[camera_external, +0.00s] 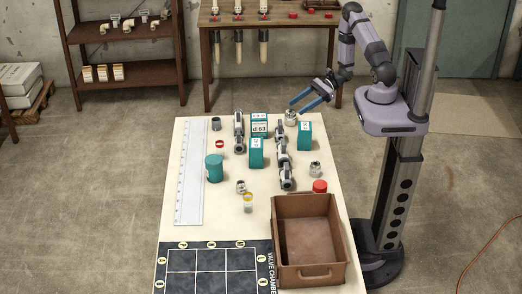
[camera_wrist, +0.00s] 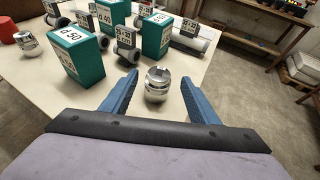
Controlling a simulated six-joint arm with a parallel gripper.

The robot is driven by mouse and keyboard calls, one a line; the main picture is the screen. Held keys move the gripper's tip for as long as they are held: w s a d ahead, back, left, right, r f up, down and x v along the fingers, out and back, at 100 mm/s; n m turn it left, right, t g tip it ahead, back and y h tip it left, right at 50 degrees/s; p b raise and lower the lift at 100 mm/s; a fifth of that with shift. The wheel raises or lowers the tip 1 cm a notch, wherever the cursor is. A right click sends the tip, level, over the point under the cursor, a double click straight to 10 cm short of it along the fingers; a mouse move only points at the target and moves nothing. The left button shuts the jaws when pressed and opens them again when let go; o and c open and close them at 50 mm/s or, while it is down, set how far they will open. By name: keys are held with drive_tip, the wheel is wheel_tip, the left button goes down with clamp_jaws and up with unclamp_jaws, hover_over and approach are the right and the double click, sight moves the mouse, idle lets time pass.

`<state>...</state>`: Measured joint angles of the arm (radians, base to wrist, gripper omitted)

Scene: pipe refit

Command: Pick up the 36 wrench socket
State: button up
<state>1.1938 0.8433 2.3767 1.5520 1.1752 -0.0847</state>
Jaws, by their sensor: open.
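A silver metal socket (camera_external: 291,117) stands at the table's far right edge, near the base. In the wrist view this socket (camera_wrist: 157,86) sits between my blue fingertips, a little beyond them, with a slotted top; I cannot read a size on it. My gripper (camera_external: 296,107) is open and empty, just above and beside the socket; contact does not show. Similar metal pieces stand elsewhere: one (camera_external: 315,170) at the right edge, one (camera_external: 241,187) mid-table and a darker one (camera_external: 216,124) at the far left. Which is the 36 is not legible.
Teal boxes (camera_external: 304,135) and grey pipe fittings (camera_external: 285,160) stand close by on the table. A brown open bin (camera_external: 309,200) is at the near right, by a black gridded mat (camera_external: 216,258). A white ruler (camera_external: 190,180) lies along the left.

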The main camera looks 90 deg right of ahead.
sight(291, 111)
drive_tip(key=shift+w+a+f+p, duration=0.15)
drive_tip(key=shift+w+a+p, duration=0.2)
drive_tip(key=shift+w, duration=0.1)
drive_tip(key=shift+p+x, duration=0.6)
drive_tip(key=shift+x, duration=1.4)
drive_tip(key=shift+f, duration=0.1)
drive_tip(key=c, duration=1.2)
drive_tip(key=shift+d, duration=0.1)
drive_tip(key=shift+r+b, duration=0.35)
drive_tip(key=shift+r, duration=4.7)
